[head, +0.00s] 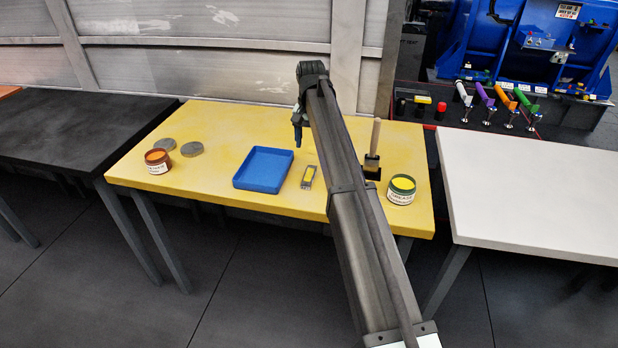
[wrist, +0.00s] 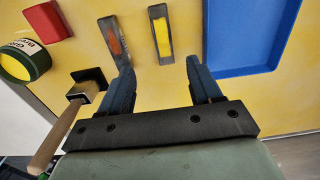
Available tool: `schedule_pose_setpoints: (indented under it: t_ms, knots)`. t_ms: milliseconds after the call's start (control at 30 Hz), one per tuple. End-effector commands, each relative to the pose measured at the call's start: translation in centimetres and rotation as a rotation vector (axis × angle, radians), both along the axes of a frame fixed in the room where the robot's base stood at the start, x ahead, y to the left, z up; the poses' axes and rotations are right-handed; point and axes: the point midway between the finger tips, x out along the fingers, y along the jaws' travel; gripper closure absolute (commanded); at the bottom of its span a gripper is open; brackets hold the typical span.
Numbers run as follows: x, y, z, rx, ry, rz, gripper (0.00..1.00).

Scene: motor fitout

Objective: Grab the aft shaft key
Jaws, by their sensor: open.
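Two small flat grey metal bars lie on the yellow table, side by side and apart. One bar has an orange-red mark (wrist: 115,40); the other has a yellow mark (wrist: 161,36) and lies nearer the blue tray. The yellow-marked bar also shows in the head view (head: 308,177); the orange-marked one seems hidden behind my arm there. No label shows which is the aft shaft key. My gripper (wrist: 158,74) is open and empty, its fingers pointing toward the bars. In the head view my gripper (head: 297,137) is above the table's back part.
The blue tray (head: 263,150) is empty. A wooden-handled brush (wrist: 58,140) stands in a black holder, near a grease jar (head: 401,189) and a red block (wrist: 47,20). An orange-topped jar (head: 157,162) and grey discs (head: 191,149) are at left.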

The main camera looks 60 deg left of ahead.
Motion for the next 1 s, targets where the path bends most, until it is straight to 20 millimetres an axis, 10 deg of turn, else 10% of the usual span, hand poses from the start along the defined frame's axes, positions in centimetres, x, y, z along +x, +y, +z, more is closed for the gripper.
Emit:
schedule_pose_setpoints:
  t_ms: [1000]
  knots:
    - [-0.3,0.4,-11.7,-0.001,0.001,0.002,0.36]
